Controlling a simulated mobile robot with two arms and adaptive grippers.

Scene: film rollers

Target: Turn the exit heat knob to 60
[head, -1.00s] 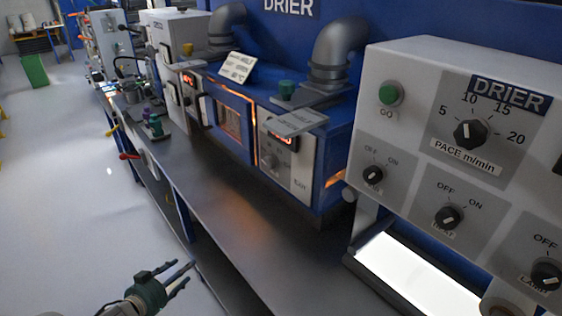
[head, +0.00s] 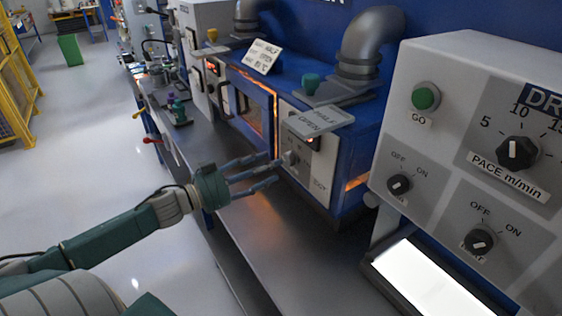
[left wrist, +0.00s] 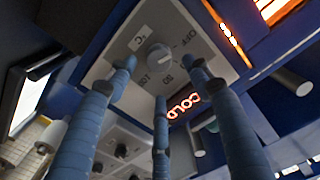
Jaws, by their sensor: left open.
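The heat knob (head: 290,157) is a small grey knob on the white control panel (head: 322,172) of the blue oven. In the left wrist view the knob (left wrist: 159,55) has OFF, 100 and °C marks around it. An orange display (left wrist: 184,107) beside it reads COLD. My left gripper (head: 273,168) has its three fingers spread and pointing at the knob. In the left wrist view the fingertips (left wrist: 160,74) lie around the knob's outline. I cannot tell whether they touch it. The knob's exact setting is too small to read. My right gripper is out of view.
A tilted sign plate (head: 320,121) juts out above the panel. The glowing oven door (head: 250,105) is to its left. The drier box (head: 470,160) with several knobs stands at the right, above a lit white plate (head: 420,277). The grey bench (head: 270,240) is clear in front.

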